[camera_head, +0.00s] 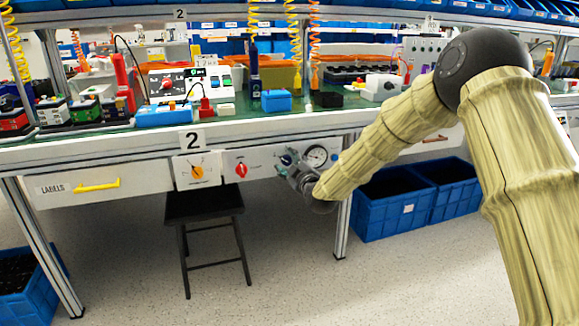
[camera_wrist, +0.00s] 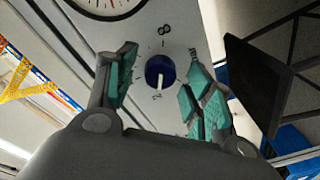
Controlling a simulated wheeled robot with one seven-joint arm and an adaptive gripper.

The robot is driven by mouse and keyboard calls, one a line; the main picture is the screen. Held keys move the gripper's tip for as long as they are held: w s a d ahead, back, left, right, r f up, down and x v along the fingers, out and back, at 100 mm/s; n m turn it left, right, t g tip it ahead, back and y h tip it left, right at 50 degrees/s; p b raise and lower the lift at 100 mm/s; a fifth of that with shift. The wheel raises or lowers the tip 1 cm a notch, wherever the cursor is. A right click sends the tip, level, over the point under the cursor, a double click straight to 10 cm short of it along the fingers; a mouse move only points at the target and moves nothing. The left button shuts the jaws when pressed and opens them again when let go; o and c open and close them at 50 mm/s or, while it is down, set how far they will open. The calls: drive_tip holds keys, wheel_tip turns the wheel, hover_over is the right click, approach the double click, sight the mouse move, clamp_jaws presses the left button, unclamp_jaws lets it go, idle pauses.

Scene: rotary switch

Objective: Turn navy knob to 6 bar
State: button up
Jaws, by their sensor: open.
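The navy knob (camera_wrist: 160,71) sits on a light panel in the wrist view, with a white pointer line on its lower side towards a printed mark that looks like 2. An 8 is printed above it. My gripper (camera_wrist: 163,85) is open, with one teal-padded finger on each side of the knob and a gap between pads and knob. In the head view my gripper (camera_head: 288,165) is in front of the panel, and the navy knob (camera_head: 287,159) shows partly behind it. A round gauge (camera_head: 316,156) is right of the knob; its rim also shows in the wrist view (camera_wrist: 105,8).
A red knob (camera_head: 241,170) and an orange knob (camera_head: 197,172) are on panels to the left. A black stool (camera_head: 205,204) stands below the bench. Blue crates (camera_head: 392,212) stand under it at right. The floor in front is clear.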

drive_tip(key=shift+c, duration=0.3)
drive_tip(key=c, duration=1)
drive_tip(key=shift+o, duration=0.2)
